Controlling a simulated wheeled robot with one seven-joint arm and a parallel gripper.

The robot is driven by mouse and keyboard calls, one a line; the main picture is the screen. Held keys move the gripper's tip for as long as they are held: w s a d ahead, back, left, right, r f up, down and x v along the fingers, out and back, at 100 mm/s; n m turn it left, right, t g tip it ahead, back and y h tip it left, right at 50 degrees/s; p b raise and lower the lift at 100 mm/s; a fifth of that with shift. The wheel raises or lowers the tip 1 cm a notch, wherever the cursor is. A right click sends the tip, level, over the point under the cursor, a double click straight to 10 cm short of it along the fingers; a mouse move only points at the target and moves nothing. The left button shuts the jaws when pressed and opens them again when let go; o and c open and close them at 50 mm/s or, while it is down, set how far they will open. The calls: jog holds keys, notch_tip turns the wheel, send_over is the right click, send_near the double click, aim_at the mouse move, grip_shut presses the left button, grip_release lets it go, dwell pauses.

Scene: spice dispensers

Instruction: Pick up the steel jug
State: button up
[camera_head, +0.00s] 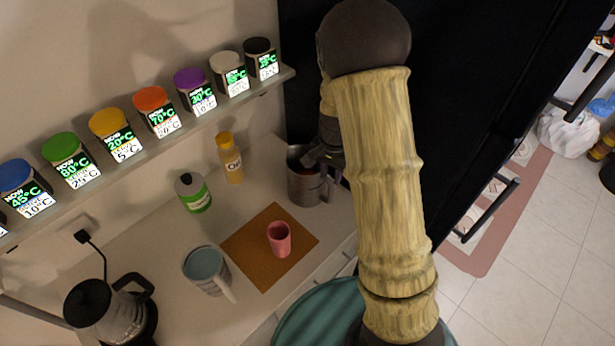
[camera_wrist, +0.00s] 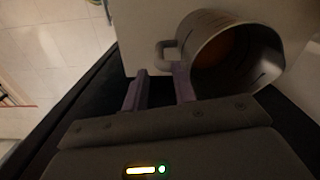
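The steel jug (camera_head: 304,188) stands upright on the counter at the back right corner, near the black cabinet side. In the wrist view the jug (camera_wrist: 262,74) shows its open mouth, brownish-orange inside, with its handle (camera_wrist: 160,52) on the left. My gripper (camera_head: 322,154) is at the jug's upper right side, partly covering its rim. In the wrist view my gripper (camera_wrist: 160,72) has its two fingers apart with a gap between them. The handle lies just beyond the fingertips, close to the right finger. I cannot tell whether they touch.
An orange-brown mat (camera_head: 245,250) with a pink cup (camera_head: 280,239) lies in front of the jug. A blue-topped mug (camera_head: 205,268), a green bottle (camera_head: 194,194), an oil bottle (camera_head: 230,160) and a kettle (camera_head: 103,312) stand leftward. A shelf (camera_head: 145,148) of spice jars hangs above.

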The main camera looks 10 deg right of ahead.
aim_at(331, 188)
jog(key=shift+f, duration=1.15)
jog(key=shift+f, duration=0.1)
jog(key=shift+w+d+f+p, duration=0.15)
jog(key=shift+f+p, duration=0.45)
jog(key=shift+f, duration=0.65)
jog(key=shift+s+d+f+p, duration=0.15)
jog(key=shift+f+p, duration=0.45)
jog(key=shift+f, duration=0.65)
jog(key=shift+w, duration=0.1)
jog(key=shift+c, duration=0.2)
grip_shut()
